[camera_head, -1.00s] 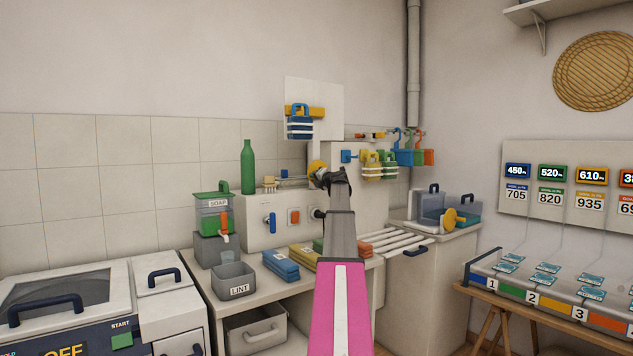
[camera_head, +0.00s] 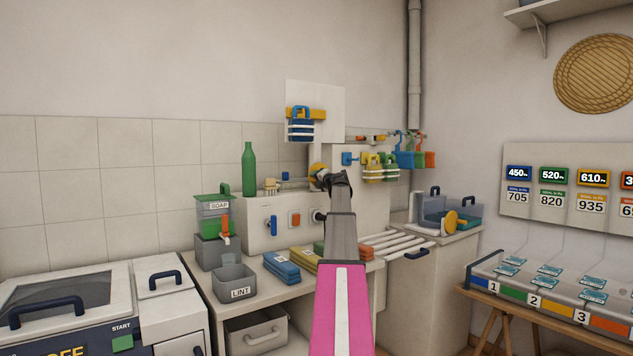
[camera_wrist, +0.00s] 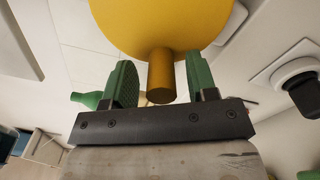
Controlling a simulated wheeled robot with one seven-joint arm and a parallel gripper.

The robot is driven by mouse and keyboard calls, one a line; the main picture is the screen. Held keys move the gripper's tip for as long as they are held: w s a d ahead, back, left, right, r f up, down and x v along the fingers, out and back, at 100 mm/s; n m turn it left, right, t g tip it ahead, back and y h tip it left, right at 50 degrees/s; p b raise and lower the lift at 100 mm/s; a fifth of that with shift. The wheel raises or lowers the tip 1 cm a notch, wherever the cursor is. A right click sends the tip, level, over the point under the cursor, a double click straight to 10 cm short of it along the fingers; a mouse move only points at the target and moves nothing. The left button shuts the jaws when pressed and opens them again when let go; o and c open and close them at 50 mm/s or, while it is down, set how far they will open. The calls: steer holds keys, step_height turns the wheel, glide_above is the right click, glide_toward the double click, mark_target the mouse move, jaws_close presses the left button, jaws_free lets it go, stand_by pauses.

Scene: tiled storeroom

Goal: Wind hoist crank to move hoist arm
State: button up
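A yellow disc (camera_wrist: 160,22) with a short yellow peg (camera_wrist: 160,78) fills the top of the wrist view. I take it for the hoist crank; it shows small in the head view (camera_head: 317,169), partly covered by my gripper. My gripper (camera_wrist: 162,82) has its two green fingers on either side of the peg, with a gap visible on each side. A yellow bar (camera_head: 318,114), seemingly the hoist arm, sits before a white wall panel (camera_head: 335,95). A blue basket (camera_head: 301,131) with white bands hangs at it.
A green bottle (camera_head: 249,168), soap container (camera_head: 212,217) and lint bin (camera_head: 234,283) stand left of my arm. Green and yellow baskets (camera_head: 375,170) hang to the right. Folded cloths (camera_head: 282,267) lie on the counter. Another yellow disc (camera_head: 451,220) is further right.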

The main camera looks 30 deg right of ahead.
steer(key=shift+s, duration=0.1)
steer(key=s, duration=1)
steer(key=shift+s+d, duration=0.25)
steer(key=shift+d, duration=0.2)
